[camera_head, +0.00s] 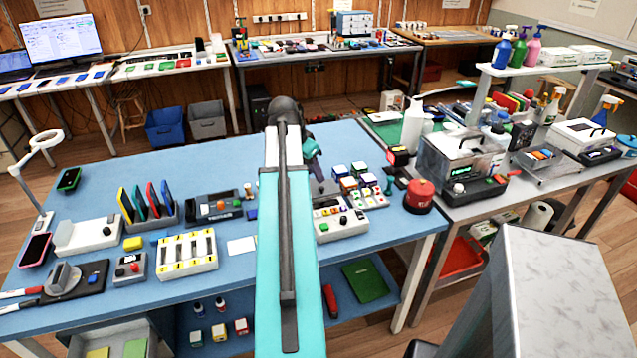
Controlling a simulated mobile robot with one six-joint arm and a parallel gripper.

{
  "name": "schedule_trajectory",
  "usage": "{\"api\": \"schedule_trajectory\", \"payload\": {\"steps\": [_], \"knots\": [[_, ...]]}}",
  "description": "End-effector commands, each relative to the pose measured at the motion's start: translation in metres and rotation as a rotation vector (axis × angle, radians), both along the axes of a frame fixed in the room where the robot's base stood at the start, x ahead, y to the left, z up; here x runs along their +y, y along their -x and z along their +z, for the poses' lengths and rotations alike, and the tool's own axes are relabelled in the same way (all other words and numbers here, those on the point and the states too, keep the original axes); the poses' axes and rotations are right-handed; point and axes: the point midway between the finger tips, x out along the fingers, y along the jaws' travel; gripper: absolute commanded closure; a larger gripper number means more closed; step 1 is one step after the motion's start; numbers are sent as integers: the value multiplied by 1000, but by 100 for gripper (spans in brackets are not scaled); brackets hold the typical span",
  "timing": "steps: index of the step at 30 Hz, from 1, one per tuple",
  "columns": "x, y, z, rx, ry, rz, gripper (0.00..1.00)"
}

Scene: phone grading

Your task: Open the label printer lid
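I cannot tell for certain which device is the label printer. A white box with a dark handle on top (582,133) stands on the right-hand bench, its top shut. A low white device (85,236) lies at the left of the blue table, and a white keyed device (338,222) lies right of my arm. My teal arm reaches over the blue table. My gripper (311,150) seems to be the dark and teal end above the table's far half, apart from all three devices. Its fingers are too small and hidden to tell open from shut.
The blue table (330,133) holds a colored-phone rack (150,208), a white slotted tray (187,254) and a red round container (419,196). A grey lidded machine (461,160) and a white pump bottle (412,127) stand right. The table's far left is fairly clear.

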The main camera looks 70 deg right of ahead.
Motion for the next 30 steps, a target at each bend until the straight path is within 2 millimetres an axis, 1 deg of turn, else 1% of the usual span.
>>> {"api": "schedule_trajectory", "payload": {"steps": [12, 18, 24, 30], "knots": [[-14, 8, -40, 0, -1, 0, 65], [-20, 10, -54, -1, -1, 1, 65], [-22, 10, -61, -1, 0, 3, 65], [-22, 11, -62, -1, 1, 3, 65]]}}
